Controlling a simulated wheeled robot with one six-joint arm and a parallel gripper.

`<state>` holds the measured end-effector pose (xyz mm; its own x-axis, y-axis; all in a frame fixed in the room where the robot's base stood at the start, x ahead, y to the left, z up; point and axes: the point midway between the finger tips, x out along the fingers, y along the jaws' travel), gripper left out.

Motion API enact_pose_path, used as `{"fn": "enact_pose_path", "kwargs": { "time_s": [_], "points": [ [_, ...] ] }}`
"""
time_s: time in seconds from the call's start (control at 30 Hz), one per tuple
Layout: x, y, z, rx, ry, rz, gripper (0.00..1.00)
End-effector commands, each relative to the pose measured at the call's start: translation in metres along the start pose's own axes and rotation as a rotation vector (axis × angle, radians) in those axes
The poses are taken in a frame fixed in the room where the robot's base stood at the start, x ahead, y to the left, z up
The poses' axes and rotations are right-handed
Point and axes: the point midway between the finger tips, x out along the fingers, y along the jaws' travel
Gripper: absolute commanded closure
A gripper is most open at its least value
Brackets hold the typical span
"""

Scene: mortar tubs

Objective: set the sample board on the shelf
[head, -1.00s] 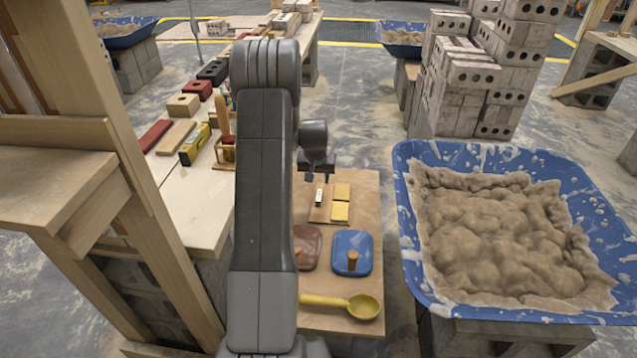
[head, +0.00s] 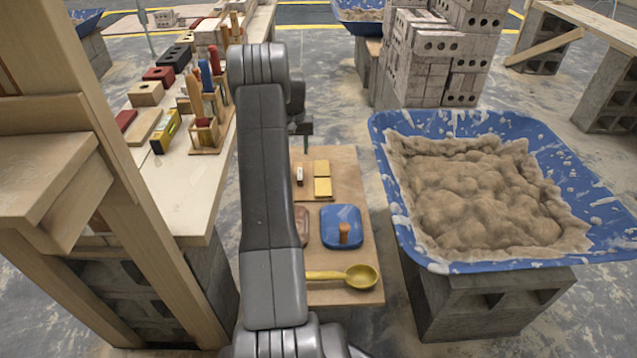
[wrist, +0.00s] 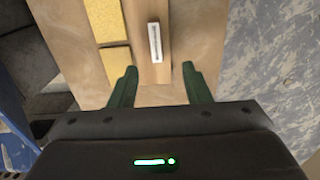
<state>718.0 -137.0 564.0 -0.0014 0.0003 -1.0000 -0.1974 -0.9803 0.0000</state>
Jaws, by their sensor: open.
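The sample board (head: 306,194), a thin brown board with two yellow pads and a small white labelled piece, lies on the low wooden table (head: 352,285). In the wrist view the board (wrist: 138,30) is just beyond my fingertips, the yellow pads at left and the white piece to their right. My gripper (wrist: 159,84) is open and empty, its two green fingers apart. In the head view it is partly hidden behind my arm, near the board's far end. A wooden ledge (head: 45,180) on posts, apparently the shelf, stands at the left.
A blue-plate trowel (head: 342,228), a partly hidden brown one (head: 302,225) and a yellow scoop (head: 348,277) lie on the low table. A blue mortar tub (head: 480,267) stands right. A pale bench (head: 190,195) with tools and blocks is left. Stacked bricks (head: 435,60) stand behind.

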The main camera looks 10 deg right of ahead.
Motion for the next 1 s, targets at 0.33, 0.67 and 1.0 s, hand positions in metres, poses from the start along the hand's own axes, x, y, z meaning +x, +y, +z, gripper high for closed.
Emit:
{"fn": "enact_pose_path", "kwargs": {
  "time_s": [0.33, 0.67, 1.0],
  "points": [
    [0.049, 0.001, 0.000, 0.001, 0.001, 0.000, 0.56],
    [0.086, 0.009, 0.001, 0.002, -0.001, 0.000, 0.56],
    [0.101, 0.008, 0.001, 0.001, 0.002, 0.000, 0.56]
  ]
}}
